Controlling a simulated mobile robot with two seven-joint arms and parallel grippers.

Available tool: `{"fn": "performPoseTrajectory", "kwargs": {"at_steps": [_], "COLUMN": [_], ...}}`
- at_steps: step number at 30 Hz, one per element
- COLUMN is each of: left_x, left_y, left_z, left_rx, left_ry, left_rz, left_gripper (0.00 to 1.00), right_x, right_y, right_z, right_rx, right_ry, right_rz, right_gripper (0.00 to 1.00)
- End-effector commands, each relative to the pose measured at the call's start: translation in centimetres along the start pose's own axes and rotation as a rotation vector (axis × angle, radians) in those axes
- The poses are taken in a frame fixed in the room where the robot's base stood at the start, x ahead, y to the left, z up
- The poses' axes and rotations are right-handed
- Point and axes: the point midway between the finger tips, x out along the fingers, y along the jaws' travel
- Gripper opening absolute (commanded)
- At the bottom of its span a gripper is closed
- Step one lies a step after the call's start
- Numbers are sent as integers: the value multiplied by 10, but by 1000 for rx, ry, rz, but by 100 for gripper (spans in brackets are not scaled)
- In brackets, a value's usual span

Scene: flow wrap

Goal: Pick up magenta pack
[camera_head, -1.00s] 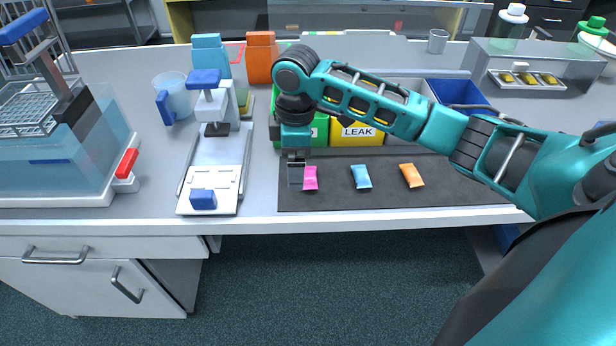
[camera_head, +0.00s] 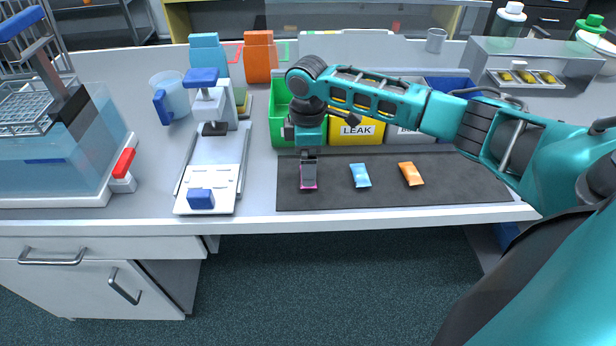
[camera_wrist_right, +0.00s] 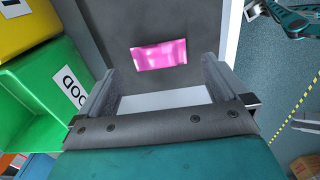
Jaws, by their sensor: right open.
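The magenta pack (camera_head: 308,188) lies on the dark mat (camera_head: 440,190) near the table's front edge. In the head view my right gripper (camera_head: 308,180) is over it and hides most of it. In the right wrist view the whole pack (camera_wrist_right: 158,55) shows, lying flat and slightly tilted. It sits just beyond the open fingertips of my right gripper (camera_wrist_right: 160,68), in line with the gap between them. The fingers do not visibly touch it. My left gripper is in neither view.
A light blue pack (camera_head: 360,175) and an orange pack (camera_head: 411,174) lie to the right on the mat. A green bin (camera_head: 280,125), a yellow bin (camera_head: 357,138) marked LEAK, and grey and blue bins stand behind. A white press-like device (camera_head: 210,150) stands left.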

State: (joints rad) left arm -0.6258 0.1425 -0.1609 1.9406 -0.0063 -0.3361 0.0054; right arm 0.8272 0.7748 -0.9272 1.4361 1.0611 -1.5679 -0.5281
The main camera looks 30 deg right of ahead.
Motion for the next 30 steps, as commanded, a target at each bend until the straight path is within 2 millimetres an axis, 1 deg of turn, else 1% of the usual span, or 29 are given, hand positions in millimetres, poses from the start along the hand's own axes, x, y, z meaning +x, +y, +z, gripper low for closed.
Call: {"fn": "performPoseTrajectory", "kwargs": {"at_steps": [1, 6, 9, 15, 17, 30], "left_x": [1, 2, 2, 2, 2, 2], "left_y": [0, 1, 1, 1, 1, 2], "left_z": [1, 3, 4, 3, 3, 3], "left_rx": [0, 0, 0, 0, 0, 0], "left_ry": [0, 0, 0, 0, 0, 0], "left_rz": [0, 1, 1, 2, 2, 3], "left_gripper": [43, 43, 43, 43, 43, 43], "right_x": [11, 34, 38, 39, 38, 38], "right_y": [0, 0, 0, 0, 0, 0], "right_z": [1, 1, 1, 1, 1, 1], "right_rx": [0, -1, -1, -1, -1, -1], "right_ry": [-2, -1, -1, -1, -1, -1], "right_rz": [-3, -2, -1, 0, 0, 0], "right_gripper": [100, 100, 100, 100, 95, 53]}}
